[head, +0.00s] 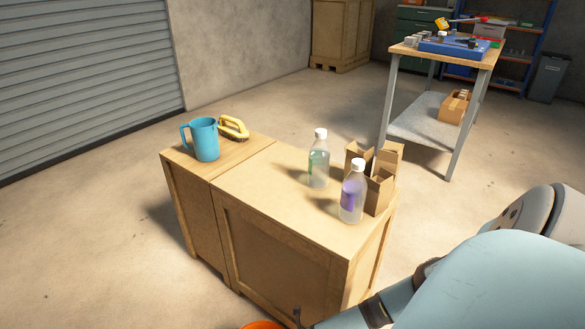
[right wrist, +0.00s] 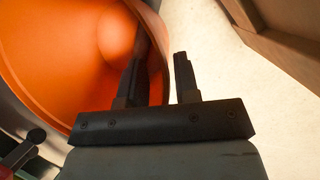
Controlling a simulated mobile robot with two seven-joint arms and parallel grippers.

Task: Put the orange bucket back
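The orange bucket (right wrist: 75,50) fills the upper left of the right wrist view, its open mouth facing the camera. In the head view only a sliver of its orange rim (head: 262,325) shows at the bottom edge, in front of the wooden crates. My right gripper (right wrist: 160,72) has its fingers apart at the bucket's rim. One finger lies over the bucket's inside and the other outside it, with pale floor visible between rim and outer finger. In the head view the right gripper (head: 298,316) is partly cut off beside the bucket. My left gripper is not in view.
Wooden crates (head: 275,238) carry a blue jug (head: 205,140), a yellow brush (head: 233,127), two bottles (head: 319,160) (head: 352,193) and a cardboard divider (head: 380,190). A workbench (head: 408,50) with tools stands at the back right. Floor left of the crates is clear.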

